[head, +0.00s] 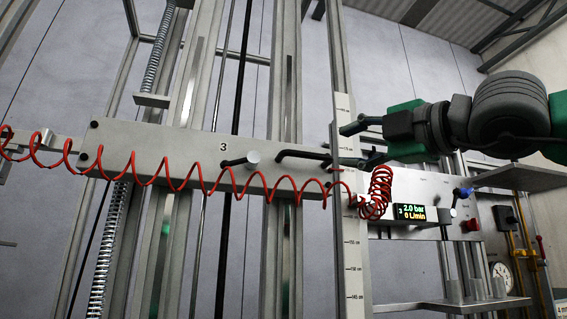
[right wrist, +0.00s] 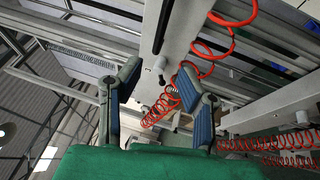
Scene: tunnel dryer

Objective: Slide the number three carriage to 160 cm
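The number three carriage (head: 180,160) is a long pale grey plate marked 3, lying across the vertical rails in the head view. A black bar handle (head: 300,155) and a round pale knob with a black lever (head: 252,157) sit on its face. The vertical scale (head: 350,225) stands at the carriage's right end; its small figures are hard to read. My right gripper (head: 351,144) is open, with its fingers pointing left beside the handle's right end. The right wrist view shows the open fingers (right wrist: 160,78) apart, with nothing visibly gripped. My left gripper is out of view.
A red coiled hose (head: 210,185) hangs across the carriage front and bunches below my right gripper. A control panel (head: 430,190) with a 2.0 bar, 0 L/min display (head: 410,212) and a red knob (head: 470,225) is at the right. A coil spring (head: 105,255) stands at the left.

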